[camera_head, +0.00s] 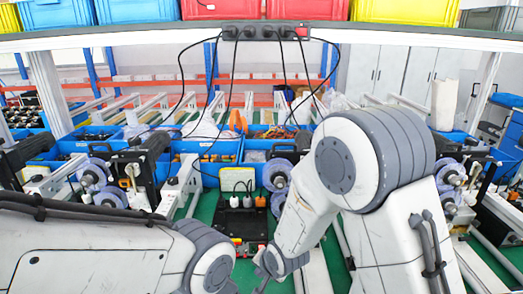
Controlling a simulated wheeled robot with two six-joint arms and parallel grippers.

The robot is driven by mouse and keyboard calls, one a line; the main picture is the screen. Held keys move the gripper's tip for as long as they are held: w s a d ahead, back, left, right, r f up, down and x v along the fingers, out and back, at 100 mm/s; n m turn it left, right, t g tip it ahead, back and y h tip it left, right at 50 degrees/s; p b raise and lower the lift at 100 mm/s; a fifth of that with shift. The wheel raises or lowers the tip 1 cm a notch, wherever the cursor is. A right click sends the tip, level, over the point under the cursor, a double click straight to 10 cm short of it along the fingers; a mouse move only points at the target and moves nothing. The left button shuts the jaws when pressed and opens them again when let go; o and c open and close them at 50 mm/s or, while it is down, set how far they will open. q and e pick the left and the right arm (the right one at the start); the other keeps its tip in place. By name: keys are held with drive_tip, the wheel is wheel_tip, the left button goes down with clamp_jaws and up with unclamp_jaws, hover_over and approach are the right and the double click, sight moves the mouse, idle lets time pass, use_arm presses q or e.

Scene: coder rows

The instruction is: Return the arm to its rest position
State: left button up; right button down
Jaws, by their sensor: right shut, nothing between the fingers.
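My right arm comes in from the right and bends down toward the middle of the bench. Its gripper (262,268) shows small and partly hidden at the lower middle, shut and empty, near a small board with red and yellow parts (246,247). My left arm lies across the lower left, and its gripper is out of view. A black device (241,221) with white-topped parts stands on the green surface behind my right gripper.
Blue bins (215,151) line the back of the bench. Black fixtures with reels (95,172) stand left, and similar reels (450,178) stand right. A power strip (264,31) hangs from the shelf edge with loose black cables. Coloured crates (305,9) stand above.

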drive_tip(key=s+d+r+n+g, duration=0.1)
drive_tip(key=s+r+n, duration=0.3)
drive_tip(key=s, duration=0.4)
drive_tip(key=s+d+r+n+g+h, duration=0.1)
drive_tip(key=s+d+r+n+g, duration=0.1)
drive_tip(key=s+r+n, duration=0.3)
drive_tip(key=s+d+r+n+g, duration=0.2)
drive_tip(key=s+r+n, duration=0.2)
drive_tip(key=s, duration=0.8)
drive_tip(key=shift+r+n+g+h, duration=0.2)
drive_tip(key=shift+n+g+h, duration=0.1)
drive_tip(key=shift+h, duration=0.1)
